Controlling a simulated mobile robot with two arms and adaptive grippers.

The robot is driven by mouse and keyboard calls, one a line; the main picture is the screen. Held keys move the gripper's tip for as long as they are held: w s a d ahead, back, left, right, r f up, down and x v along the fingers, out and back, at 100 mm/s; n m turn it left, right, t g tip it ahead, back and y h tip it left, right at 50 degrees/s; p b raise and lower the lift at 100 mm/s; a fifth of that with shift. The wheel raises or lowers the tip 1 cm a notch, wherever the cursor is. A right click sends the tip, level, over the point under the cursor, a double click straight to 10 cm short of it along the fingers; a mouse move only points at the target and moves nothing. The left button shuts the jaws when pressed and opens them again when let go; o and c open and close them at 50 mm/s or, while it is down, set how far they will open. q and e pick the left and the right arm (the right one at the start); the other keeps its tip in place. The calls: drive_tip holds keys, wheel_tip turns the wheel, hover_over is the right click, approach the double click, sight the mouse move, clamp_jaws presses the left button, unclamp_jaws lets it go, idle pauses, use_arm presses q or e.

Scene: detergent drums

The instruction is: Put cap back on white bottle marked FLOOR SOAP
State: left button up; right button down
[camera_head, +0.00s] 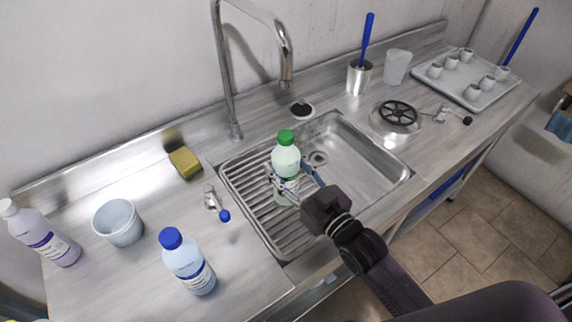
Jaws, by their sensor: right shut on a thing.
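My right gripper (290,182) is shut on a pale, translucent bottle with a green cap (286,158), gripping its body over the ribbed drainer of the sink. The bottle is about upright, and its green cap (286,137) sits on its top. A bottle with a blue cap (188,263) stands at the front left of the counter. A pale lilac bottle with a white cap (45,235) stands at the far left. The label lettering is too small to read, so I cannot tell which bottle is marked FLOOR SOAP. No loose cap is clear. My left gripper is out of view.
The sink (365,165) has a tall faucet (285,60) behind it. A pale cup (118,222), a yellow sponge (185,162) and a small tap with a blue knob (212,198) are on the left. A tray of small cups (440,88) is back right.

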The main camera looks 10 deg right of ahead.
drive_tip(key=shift+f, duration=0.3)
drive_tip(key=c, duration=1)
unclamp_jaws()
drive_tip(key=shift+f, duration=0.1)
drive_tip(key=shift+s+r, duration=0.1)
drive_tip(key=shift+r, duration=0.5)
drive_tip(key=shift+b+v, duration=1.15)
drive_tip(key=shift+v, duration=4.8)
drive_tip(key=shift+f, duration=0.1)
